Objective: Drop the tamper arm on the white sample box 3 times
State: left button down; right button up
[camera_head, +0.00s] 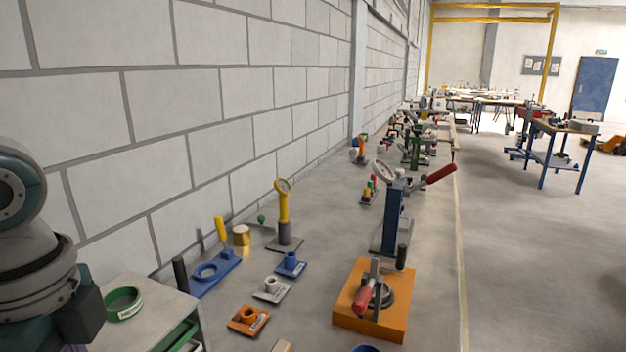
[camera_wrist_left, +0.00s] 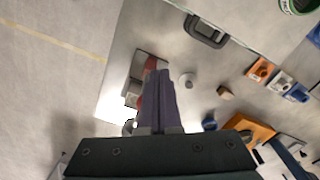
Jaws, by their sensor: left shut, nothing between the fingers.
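In the left wrist view, a device with a red handle (camera_wrist_left: 150,64) lies on a grey plate below my left gripper (camera_wrist_left: 158,75), mostly hidden behind the fingers. A small whitish block (camera_wrist_left: 131,99) shows beside it; I cannot tell if these are the tamper arm and the white sample box. My left gripper's dark fingers are together with nothing between them, over the device; contact cannot be told. In the head view, my left arm comes in at the left edge, its fingertips out of sight. My right gripper is not in view.
An orange base with a red-handled lever (camera_head: 348,309) stands near the right table edge, before a blue post with a red lever (camera_head: 391,220). Small orange (camera_head: 236,323), grey (camera_head: 266,296) and blue (camera_head: 297,271) fixtures stand left. A black handle (camera_wrist_left: 212,39) lies near the left gripper.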

pick_arm(q)
jog(key=shift+s+d+p, duration=0.4)
jog(key=shift+d+p, duration=0.15)
jog(key=shift+d, duration=0.45)
jog(key=shift+s+d+p, duration=0.45)
jog(key=shift+d+p, duration=0.15)
jog(key=shift+d, duration=0.45)
jog(key=shift+s+d+p, duration=0.4)
jog(key=shift+d+p, duration=0.15)
jog(key=shift+d, duration=0.45)
notch_tip(320, 180, up, 8)
jog(key=p, duration=0.9)
jog(key=shift+r, duration=0.1)
